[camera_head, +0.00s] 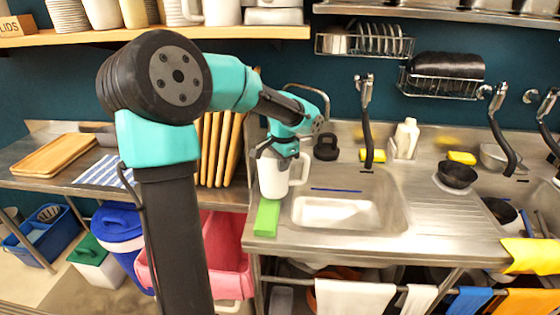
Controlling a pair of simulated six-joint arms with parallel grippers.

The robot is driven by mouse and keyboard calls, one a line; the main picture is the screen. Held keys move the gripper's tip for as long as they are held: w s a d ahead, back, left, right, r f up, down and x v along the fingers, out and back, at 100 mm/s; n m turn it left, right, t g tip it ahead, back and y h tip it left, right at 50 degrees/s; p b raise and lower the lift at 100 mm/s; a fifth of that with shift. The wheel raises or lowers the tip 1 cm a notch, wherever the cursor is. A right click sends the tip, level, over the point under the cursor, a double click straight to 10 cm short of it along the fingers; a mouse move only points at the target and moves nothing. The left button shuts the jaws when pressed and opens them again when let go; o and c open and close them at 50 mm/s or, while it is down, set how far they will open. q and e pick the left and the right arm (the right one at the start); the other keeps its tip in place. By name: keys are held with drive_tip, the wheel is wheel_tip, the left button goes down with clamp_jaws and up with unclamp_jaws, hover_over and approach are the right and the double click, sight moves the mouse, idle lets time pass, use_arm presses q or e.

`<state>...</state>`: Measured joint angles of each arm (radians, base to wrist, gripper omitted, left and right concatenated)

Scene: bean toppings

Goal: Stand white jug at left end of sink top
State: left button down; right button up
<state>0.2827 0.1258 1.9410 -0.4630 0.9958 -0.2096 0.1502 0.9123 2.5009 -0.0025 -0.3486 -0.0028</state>
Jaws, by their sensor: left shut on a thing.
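The white jug (272,178) is upright at the left end of the steel sink top (262,243), with its handle to the right. My left gripper (282,152) is above the jug and shut on its upper part; its fingertips are partly hidden. The jug's base is just behind a green block (267,217); I cannot tell whether it touches the sink top. My right gripper is not in view.
A sink basin (338,212) lies right of the jug. A black weight-like object (326,147) and a hose tap (370,120) stand behind it. Wooden boards (215,150) stand upright to the left. A black bowl (457,176) sits farther right.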

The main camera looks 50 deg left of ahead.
use_arm(q)
drive_tip(key=w+a, duration=0.6)
drive_tip(key=a, duration=0.1)
drive_tip(key=shift+w+a+f, duration=0.15)
drive_tip(key=shift+f, duration=0.3)
drive_tip(key=shift+w+a+f, duration=0.15)
drive_tip(key=shift+a+f, duration=0.05)
drive_tip(key=shift+f, duration=0.75)
drive_tip(key=shift+w+a+f, duration=0.15)
drive_tip(key=shift+f, duration=0.9)
drive_tip(key=c, duration=1.3)
unclamp_jaws()
wheel_tip(320, 180, up, 12)
drive_tip(key=shift+d+r, duration=0.2)
drive_tip(key=shift+d, duration=0.15)
